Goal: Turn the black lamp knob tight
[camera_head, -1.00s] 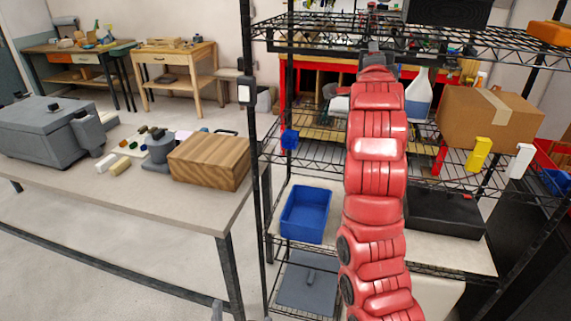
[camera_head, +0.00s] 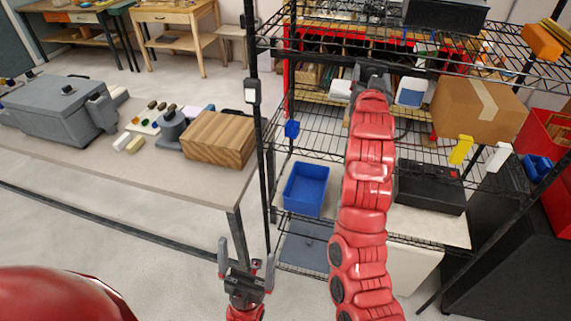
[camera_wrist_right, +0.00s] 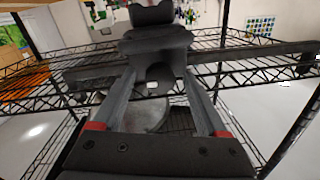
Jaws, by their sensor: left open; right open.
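A long black lamp bar (camera_head: 325,61) runs under the upper shelf in the head view and crosses the right wrist view (camera_wrist_right: 245,74). What looks like the black knob (camera_wrist_right: 155,44) is at the middle of the bar, straight ahead of my right gripper (camera_wrist_right: 158,76). The fingers are apart, one to each side of the knob's lower part; I cannot tell whether they touch it. In the head view, my right gripper (camera_head: 371,74) is up at the bar and hides the knob. My left gripper (camera_head: 246,254) is open and empty, low in front of the table's right end.
The wire shelf holds a blue bin (camera_head: 306,188), a cardboard box (camera_head: 470,108) and a black case (camera_head: 430,190). The table (camera_head: 190,195) at left carries a wooden block (camera_head: 218,139) and a grey machine (camera_head: 60,112). Shelf wires surround the right gripper closely.

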